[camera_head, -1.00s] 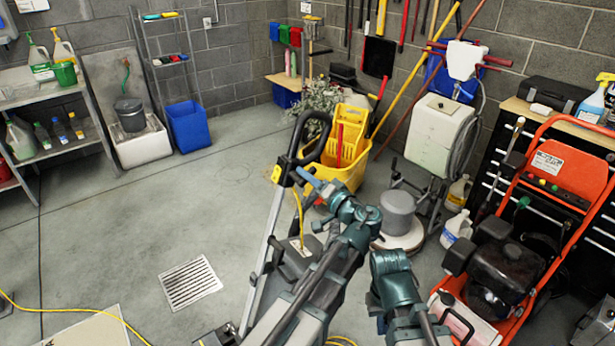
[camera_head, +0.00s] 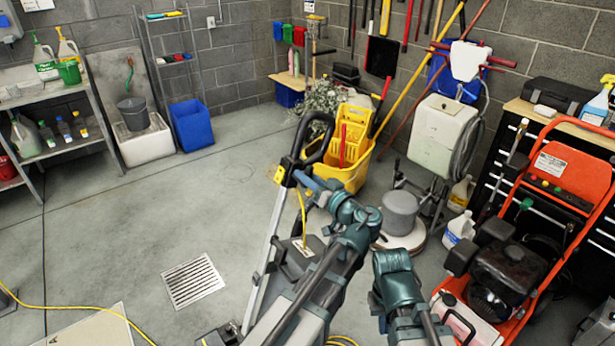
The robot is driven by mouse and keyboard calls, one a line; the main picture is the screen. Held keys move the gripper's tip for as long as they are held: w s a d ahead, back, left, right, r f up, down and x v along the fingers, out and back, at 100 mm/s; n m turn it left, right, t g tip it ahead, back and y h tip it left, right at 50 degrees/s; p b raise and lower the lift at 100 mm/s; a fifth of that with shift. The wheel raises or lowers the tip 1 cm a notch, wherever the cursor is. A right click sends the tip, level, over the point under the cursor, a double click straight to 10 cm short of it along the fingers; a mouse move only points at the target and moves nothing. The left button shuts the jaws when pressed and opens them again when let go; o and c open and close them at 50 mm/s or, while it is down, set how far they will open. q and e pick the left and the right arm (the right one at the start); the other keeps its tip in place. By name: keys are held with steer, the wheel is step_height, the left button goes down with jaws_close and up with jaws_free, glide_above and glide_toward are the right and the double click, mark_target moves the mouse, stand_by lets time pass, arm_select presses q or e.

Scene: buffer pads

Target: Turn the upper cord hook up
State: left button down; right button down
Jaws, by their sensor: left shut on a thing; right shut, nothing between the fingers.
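An upright floor machine stands at the centre, with a black loop handle (camera_head: 309,138), a silver pole (camera_head: 266,240) and a yellow part (camera_head: 280,174) near the handle's base. A yellow cord (camera_head: 302,214) hangs below that. My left gripper (camera_head: 299,178) reaches the handle's base from the right. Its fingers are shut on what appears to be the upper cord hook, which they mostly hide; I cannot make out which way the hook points. A dark hook-like stub (camera_head: 256,277) sits lower on the pole. My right arm shows at bottom centre-right, but its gripper is not visible.
A yellow mop bucket (camera_head: 350,170) and a grey round floor machine (camera_head: 400,212) stand behind my arms. An orange-framed machine (camera_head: 566,180) is at the right. Open floor with a drain grate (camera_head: 193,281) lies to the left.

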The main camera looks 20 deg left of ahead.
arm_select(q)
steer(key=shift+s+f, duration=0.1)
stand_by(0.4)
steer(key=c, duration=0.7)
jaws_free()
arm_select(e)
steer(key=shift+d, duration=0.1)
